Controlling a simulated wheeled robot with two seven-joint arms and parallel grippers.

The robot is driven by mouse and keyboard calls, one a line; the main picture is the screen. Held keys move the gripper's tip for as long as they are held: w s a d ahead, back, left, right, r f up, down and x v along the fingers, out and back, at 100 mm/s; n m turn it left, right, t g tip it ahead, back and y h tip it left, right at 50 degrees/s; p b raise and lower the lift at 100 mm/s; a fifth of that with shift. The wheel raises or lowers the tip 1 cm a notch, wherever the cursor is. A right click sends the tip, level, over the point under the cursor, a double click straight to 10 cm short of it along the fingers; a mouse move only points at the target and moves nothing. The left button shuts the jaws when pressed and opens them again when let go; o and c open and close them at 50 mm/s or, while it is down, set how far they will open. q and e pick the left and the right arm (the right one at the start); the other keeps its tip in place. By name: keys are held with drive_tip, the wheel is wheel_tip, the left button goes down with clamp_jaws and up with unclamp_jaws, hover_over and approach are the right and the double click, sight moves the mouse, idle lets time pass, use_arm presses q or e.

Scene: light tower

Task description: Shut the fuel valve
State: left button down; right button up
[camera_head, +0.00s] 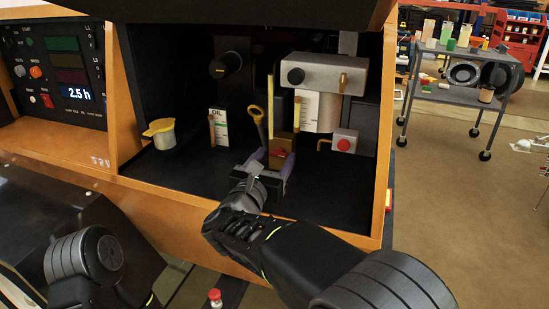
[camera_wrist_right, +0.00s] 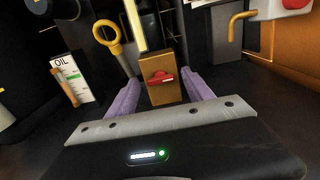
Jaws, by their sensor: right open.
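The fuel valve appears to be the red handle (camera_head: 281,150) on a brass block (camera_head: 289,142), at the foot of a thin yellow upright tube in the open bay. In the right wrist view the red handle (camera_wrist_right: 160,77) lies roughly crosswise on the front of the brass block (camera_wrist_right: 161,94). My right gripper (camera_head: 273,166) is open in front of the block. Its two purple fingers (camera_wrist_right: 162,82) point at the block, one to each side, with the handle between them. I cannot tell whether they touch. My left gripper is out of view; only part of that arm shows.
A yellow-ringed dipstick (camera_head: 258,116) stands just left of the block. A grey tank (camera_head: 327,75) is above right, with a red-button box (camera_head: 344,143) below. A yellow-lidded cup (camera_head: 160,133) stands at left. Wooden side walls bound the bay; its front floor is mostly clear.

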drive_tip(key=shift+w+d, duration=0.1)
drive_tip(key=shift+w, duration=0.2)
clamp_jaws()
idle(0.5)
